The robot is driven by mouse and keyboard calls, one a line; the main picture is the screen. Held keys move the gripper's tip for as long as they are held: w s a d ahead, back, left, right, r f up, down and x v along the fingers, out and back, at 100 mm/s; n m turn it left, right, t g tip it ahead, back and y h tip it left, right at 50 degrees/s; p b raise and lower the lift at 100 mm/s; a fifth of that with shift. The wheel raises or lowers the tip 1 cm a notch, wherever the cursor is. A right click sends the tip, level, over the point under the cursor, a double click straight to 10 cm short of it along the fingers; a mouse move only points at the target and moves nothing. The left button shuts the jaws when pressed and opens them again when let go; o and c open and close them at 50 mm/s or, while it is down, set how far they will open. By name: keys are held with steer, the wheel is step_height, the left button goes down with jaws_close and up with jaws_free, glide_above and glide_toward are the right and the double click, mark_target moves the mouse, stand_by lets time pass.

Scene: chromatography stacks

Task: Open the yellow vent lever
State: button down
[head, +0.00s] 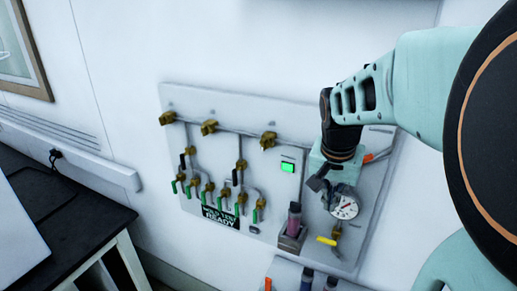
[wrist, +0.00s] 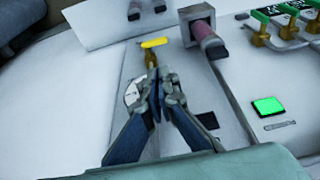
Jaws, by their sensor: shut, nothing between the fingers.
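The yellow vent lever (head: 327,241) sits on a brass valve low on the right of the wall panel, below the round gauge (head: 344,206). It looks roughly crosswise, slightly tilted. In the wrist view the lever (wrist: 154,43) shows just beyond my fingertips, with a visible brass stem. My gripper (wrist: 163,76) is shut and empty, pointing towards the lever and apart from it. In the head view my gripper (head: 325,191) is in front of the panel, above the lever and partly over the gauge. Whether the fingers are near the panel surface is hard to tell.
A holder with a dark red bottle (head: 294,219) stands left of the lever. Several green-handled valves (head: 223,203) and a lit green indicator (head: 288,167) are further left. More bottles (head: 307,280) stand below. A black table (head: 60,225) is at the left.

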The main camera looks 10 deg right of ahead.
steer(key=b, duration=0.6)
glide_toward(319, 238)
steer(key=d+f, duration=0.1)
steer(key=f, duration=0.2)
steer(key=w+d+f, duration=0.1)
steer(key=f, duration=0.1)
steer(key=shift+w+d+f, duration=0.1)
steer(key=shift+d, duration=0.2)
steer(key=shift+f, duration=0.55)
steer(key=shift+w+a+f+g+h+b, duration=0.25)
steer(key=shift+h+b, duration=0.3)
steer(key=shift+b, duration=0.35)
steer(key=shift+a+f+g+h+b, duration=0.15)
steer(key=shift+g+h+b, duration=0.2)
steer(key=shift+h+b, duration=0.35)
steer(key=b, duration=0.1)
steer(key=f+g+h+b, duration=0.1)
steer(key=b, duration=0.1)
steer(key=shift+w+a+n+h, duration=0.2)
steer(key=shift+a+n+h, duration=0.05)
steer(key=shift+n, duration=0.05)
steer(key=shift+a+f+b, duration=0.1)
steer(key=shift+f+b, duration=0.2)
steer(key=shift+b, duration=0.4)
steer(key=shift+w+a+f+b, duration=0.15)
steer(key=shift+f+b, duration=0.55)
steer(key=shift+b, duration=0.55)
